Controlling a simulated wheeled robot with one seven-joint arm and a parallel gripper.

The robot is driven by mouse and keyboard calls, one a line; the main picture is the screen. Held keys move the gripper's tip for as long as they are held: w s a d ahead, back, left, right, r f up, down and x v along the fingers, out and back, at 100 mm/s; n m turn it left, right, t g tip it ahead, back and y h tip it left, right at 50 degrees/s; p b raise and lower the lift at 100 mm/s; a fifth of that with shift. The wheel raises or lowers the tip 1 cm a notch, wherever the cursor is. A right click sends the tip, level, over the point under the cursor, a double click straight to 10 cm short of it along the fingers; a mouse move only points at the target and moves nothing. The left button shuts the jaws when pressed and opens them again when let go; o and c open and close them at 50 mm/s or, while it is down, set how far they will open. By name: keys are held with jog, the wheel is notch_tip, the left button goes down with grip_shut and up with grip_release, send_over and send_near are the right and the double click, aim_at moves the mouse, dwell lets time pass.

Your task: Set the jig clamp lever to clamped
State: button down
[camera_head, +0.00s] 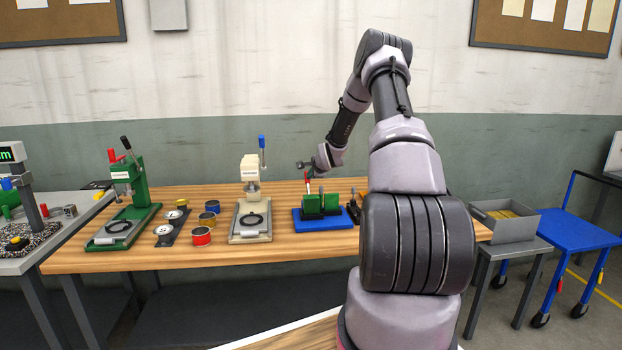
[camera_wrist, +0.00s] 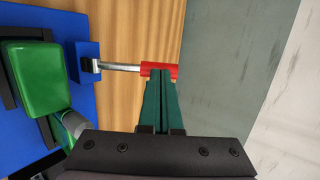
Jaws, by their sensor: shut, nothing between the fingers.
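The jig (camera_head: 324,222) is a blue base with green blocks on the wooden bench. Its clamp lever (camera_head: 308,185) stands roughly upright at the jig's left, with a red grip. In the wrist view the lever is a metal rod (camera_wrist: 118,67) running from a blue block on the base to the red grip (camera_wrist: 174,72). My gripper (camera_head: 303,165) is just above the lever. In the wrist view the dark green fingers of my gripper (camera_wrist: 163,74) are shut and empty, with their tips overlapping the red grip; I cannot tell whether they touch it.
A beige press (camera_head: 250,205) with a blue-tipped lever stands left of the jig, with coloured tins (camera_head: 202,236) and a green press (camera_head: 133,200) farther left. A grey bin (camera_head: 503,222) and blue cart (camera_head: 575,232) are at the right. Bare wood lies before the jig.

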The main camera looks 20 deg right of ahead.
jog(key=w+g, duration=0.2)
jog(key=w+f+g, duration=0.1)
jog(key=shift+w+d+f+g+y, duration=0.1)
jog(key=shift+w+d+g+y, duration=0.05)
jog(key=shift+d+g+y, duration=0.25)
jog(key=shift+w+d+f+m+g, duration=0.1)
jog(key=shift+w+f+m+g, duration=0.1)
jog(key=shift+m+g, duration=0.1)
jog(key=shift+w+d+f, duration=0.1)
jog(key=shift+w+f, duration=0.2)
jog(key=shift+f, duration=0.05)
jog(key=shift+f, duration=0.1)
jog(key=shift+r, duration=0.25)
jog(key=w+v, duration=0.1)
jog(key=v, duration=1.3)
jog(key=shift+d+r, duration=0.25)
jog(key=shift+r, duration=0.05)
